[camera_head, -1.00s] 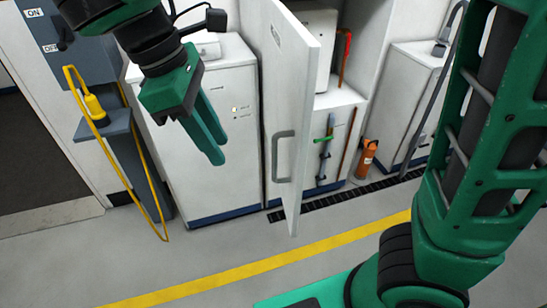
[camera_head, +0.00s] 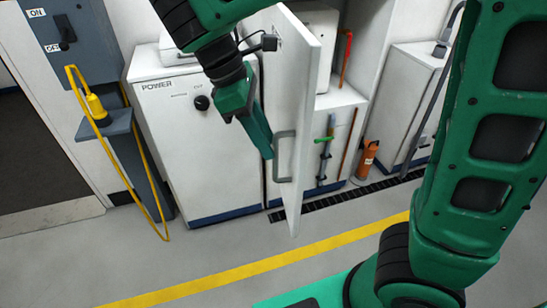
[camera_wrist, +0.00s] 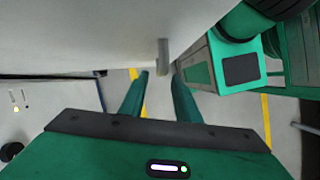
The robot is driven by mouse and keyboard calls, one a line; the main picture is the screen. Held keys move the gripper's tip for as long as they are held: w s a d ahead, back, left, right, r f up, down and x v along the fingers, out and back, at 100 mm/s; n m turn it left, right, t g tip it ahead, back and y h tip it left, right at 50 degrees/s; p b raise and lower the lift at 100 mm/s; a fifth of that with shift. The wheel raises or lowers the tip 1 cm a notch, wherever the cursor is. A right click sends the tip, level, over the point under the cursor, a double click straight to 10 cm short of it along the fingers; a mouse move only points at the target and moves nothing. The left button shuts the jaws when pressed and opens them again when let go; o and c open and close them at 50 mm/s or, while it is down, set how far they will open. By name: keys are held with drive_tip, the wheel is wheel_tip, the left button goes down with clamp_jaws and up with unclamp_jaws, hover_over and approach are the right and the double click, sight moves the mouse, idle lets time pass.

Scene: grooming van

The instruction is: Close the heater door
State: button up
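The heater door (camera_head: 307,110) is a tall white panel that stands open, swung out from the cabinet toward me. Its grey bar handle (camera_head: 283,158) is on the door's left face. My gripper (camera_head: 267,153) is just left of the handle, fingers pointing down toward it. In the wrist view, the two green fingers of my gripper (camera_wrist: 160,78) are apart with nothing between them. The handle (camera_wrist: 162,56) shows just beyond the fingertips, lined up with the gap. The door's white face (camera_wrist: 75,35) fills the top left there. Whether a finger touches the handle I cannot tell.
A white cabinet marked POWER (camera_head: 200,150) stands left of the door. An orange cylinder (camera_head: 366,158) stands on the floor to the right. The floor by the yellow line (camera_head: 250,270) is clear.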

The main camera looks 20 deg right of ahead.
sight(276, 176)
drive_tip(key=shift+x, duration=3.2)
drive_tip(key=shift+c, duration=0.5)
clamp_jaws()
